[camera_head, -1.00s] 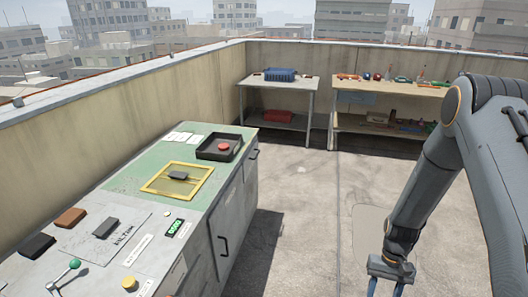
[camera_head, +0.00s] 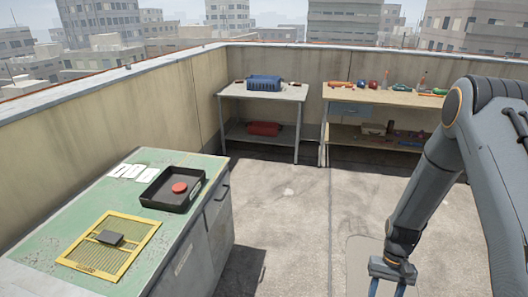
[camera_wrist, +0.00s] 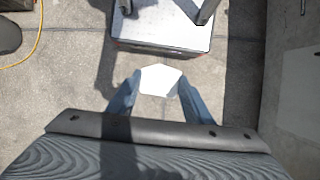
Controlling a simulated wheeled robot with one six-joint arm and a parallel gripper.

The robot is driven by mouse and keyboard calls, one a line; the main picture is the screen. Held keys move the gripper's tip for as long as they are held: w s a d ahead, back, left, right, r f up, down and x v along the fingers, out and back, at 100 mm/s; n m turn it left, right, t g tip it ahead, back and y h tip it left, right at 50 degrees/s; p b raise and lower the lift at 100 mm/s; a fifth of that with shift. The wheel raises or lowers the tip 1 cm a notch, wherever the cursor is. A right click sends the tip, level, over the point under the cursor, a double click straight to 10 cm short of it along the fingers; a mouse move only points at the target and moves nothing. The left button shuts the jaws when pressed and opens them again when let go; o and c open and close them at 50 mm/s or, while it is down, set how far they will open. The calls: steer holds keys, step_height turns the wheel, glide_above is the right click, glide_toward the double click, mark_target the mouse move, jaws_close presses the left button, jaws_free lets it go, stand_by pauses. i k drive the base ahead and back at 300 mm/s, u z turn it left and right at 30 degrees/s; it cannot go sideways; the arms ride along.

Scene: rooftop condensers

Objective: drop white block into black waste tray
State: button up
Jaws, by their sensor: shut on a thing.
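The white block (camera_wrist: 159,79) sits between the two blue fingers of my gripper (camera_wrist: 160,84) in the wrist view. My gripper is shut on it. In the head view my gripper (camera_head: 392,272) hangs low at the bottom right, over the concrete floor, and I cannot make out the block there. The black waste tray (camera_head: 160,205) is on the green bench top at the left, far from my gripper. A red round thing (camera_head: 180,188) lies inside the tray.
The green-topped bench (camera_head: 50,220) also holds a yellow-framed grille (camera_head: 85,262) with a dark block (camera_head: 110,238) on it, and white cards (camera_head: 130,171). A table with a blue crate (camera_head: 264,83) and a cluttered workbench (camera_head: 385,97) stand by the back wall. Open floor lies between.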

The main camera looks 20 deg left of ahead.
mark_target(167, 190)
steer(key=i, duration=2.5)
steer(key=u, duration=2.9)
